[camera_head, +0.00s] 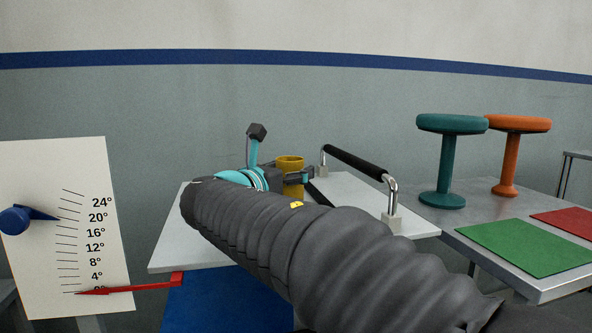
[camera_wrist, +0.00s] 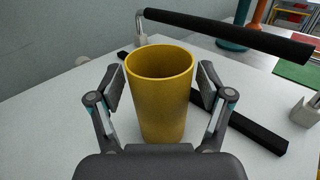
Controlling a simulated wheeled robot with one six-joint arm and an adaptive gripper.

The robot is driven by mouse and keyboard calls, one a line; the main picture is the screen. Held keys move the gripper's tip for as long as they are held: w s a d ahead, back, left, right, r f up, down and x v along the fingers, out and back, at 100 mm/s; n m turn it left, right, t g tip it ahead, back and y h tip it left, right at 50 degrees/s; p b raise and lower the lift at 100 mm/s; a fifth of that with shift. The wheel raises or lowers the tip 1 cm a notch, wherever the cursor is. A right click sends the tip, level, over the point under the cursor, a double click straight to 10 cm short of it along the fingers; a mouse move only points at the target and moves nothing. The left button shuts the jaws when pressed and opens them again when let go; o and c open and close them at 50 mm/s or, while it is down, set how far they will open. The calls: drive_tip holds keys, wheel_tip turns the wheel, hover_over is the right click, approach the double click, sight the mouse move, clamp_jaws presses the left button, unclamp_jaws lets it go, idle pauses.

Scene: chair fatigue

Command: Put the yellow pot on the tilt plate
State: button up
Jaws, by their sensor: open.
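The yellow pot (camera_wrist: 160,100) stands upright on the white plate (camera_wrist: 55,130) in the wrist view. In the head view the pot (camera_head: 289,165) shows behind my arm, its lower part partly hidden. My gripper (camera_wrist: 160,86) is open, with one finger on each side of the pot. Small gaps seem to show between the fingers and the pot's wall. In the head view, the white plate (camera_head: 175,252) has a black-gripped handle (camera_head: 355,161) at its right, and my arm covers its middle.
A low black bar (camera_wrist: 258,134) lies on the plate behind the pot. A scale board (camera_head: 60,240) stands left, with a red pointer (camera_head: 130,289) near 0°. Teal (camera_head: 446,160) and orange (camera_head: 510,155) stools stand on a side table with green (camera_head: 525,246) and red (camera_head: 570,222) mats.

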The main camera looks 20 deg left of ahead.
drive_tip(key=v, duration=0.9)
drive_tip(key=shift+s, duration=0.3)
